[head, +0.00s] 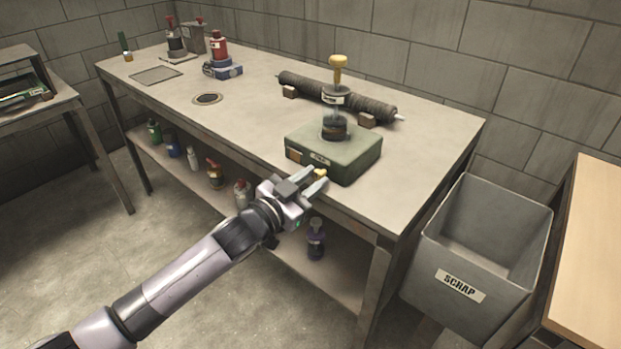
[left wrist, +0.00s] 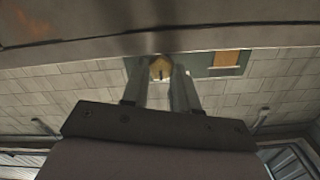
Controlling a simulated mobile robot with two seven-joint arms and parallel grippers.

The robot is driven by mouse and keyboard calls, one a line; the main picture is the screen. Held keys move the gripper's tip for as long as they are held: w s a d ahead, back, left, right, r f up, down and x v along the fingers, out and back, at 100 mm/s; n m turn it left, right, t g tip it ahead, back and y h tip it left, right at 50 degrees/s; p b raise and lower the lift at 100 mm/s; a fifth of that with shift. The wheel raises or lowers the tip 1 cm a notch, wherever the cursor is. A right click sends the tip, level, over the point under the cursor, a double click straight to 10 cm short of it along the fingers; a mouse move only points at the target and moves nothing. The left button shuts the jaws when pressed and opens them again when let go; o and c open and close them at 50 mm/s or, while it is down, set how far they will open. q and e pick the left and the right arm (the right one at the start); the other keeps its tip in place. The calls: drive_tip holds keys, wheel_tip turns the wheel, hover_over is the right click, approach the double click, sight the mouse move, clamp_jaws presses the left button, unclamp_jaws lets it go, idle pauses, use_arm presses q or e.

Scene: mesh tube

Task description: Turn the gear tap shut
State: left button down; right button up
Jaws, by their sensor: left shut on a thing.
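The green box (head: 360,160) stands near the front edge of the workbench, with a grey cylinder and a yellow-topped post (head: 338,62) on top. A small yellow tap (head: 320,173) shows low at the front of the box. My left gripper (head: 318,179) reaches it from the front, its fingers closed on it. In the left wrist view the yellow tap (left wrist: 160,68) sits between the two fingertips (left wrist: 161,74), with a dark mark on its face. The fingers partly cover the tap. I take this tap for the gear tap. My right gripper is not in view.
A dark mesh roller (head: 345,99) lies on blocks behind the box. A grey scrap bin (head: 477,240) stands right of the workbench (head: 430,150). The bench middle is mostly clear.

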use_arm(q)
drive_tip(key=shift+f, duration=0.1)
idle(0.3)
drive_tip(key=c, duration=1.1)
unclamp_jaws()
drive_tip(key=shift+c, duration=0.2)
drive_tip(key=shift+s+a, duration=0.1)
drive_tip(key=v, duration=0.7)
drive_tip(key=shift+p, duration=0.4)
